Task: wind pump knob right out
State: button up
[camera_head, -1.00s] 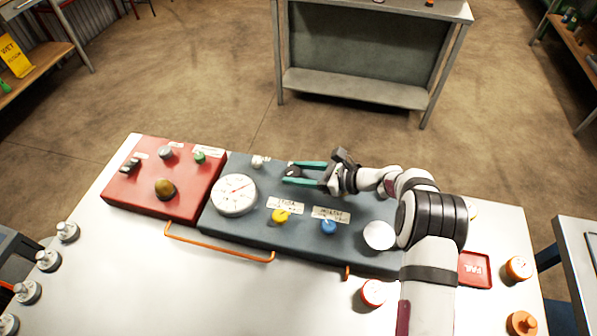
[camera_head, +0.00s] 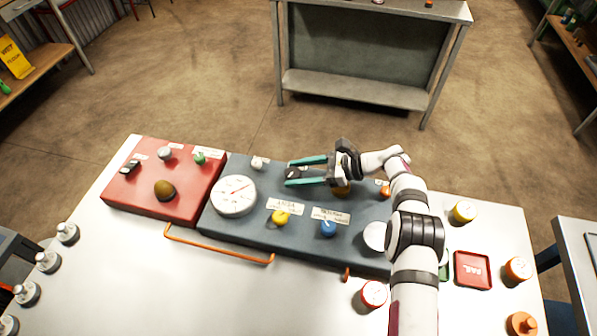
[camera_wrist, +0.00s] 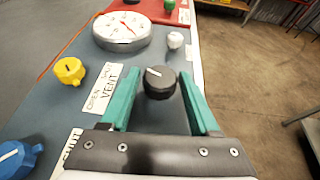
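A black round knob with a white line (camera_wrist: 160,83) stands on the blue-grey panel (camera_wrist: 60,105) between my fingers in the wrist view. No readable label on it names it as the pump knob. In the head view the dark knob (camera_head: 294,173) shows between the green fingers. My gripper (camera_wrist: 160,75) is open, one finger on each side of the knob, with narrow gaps visible. I cannot tell how far down the fingers reach. In the head view my gripper (camera_head: 288,172) points left over the panel's back part.
A white gauge (camera_head: 234,195), a small white knob (camera_head: 257,163), a yellow knob (camera_head: 281,216) by a VENT label and a blue knob (camera_head: 328,227) share the panel. A red panel (camera_head: 150,195) adjoins it at left. An orange rail (camera_head: 220,248) runs along the front.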

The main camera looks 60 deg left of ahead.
jog(key=shift+o, duration=1.2)
jog(key=v, duration=1.6)
jog(key=shift+a, duration=0.1)
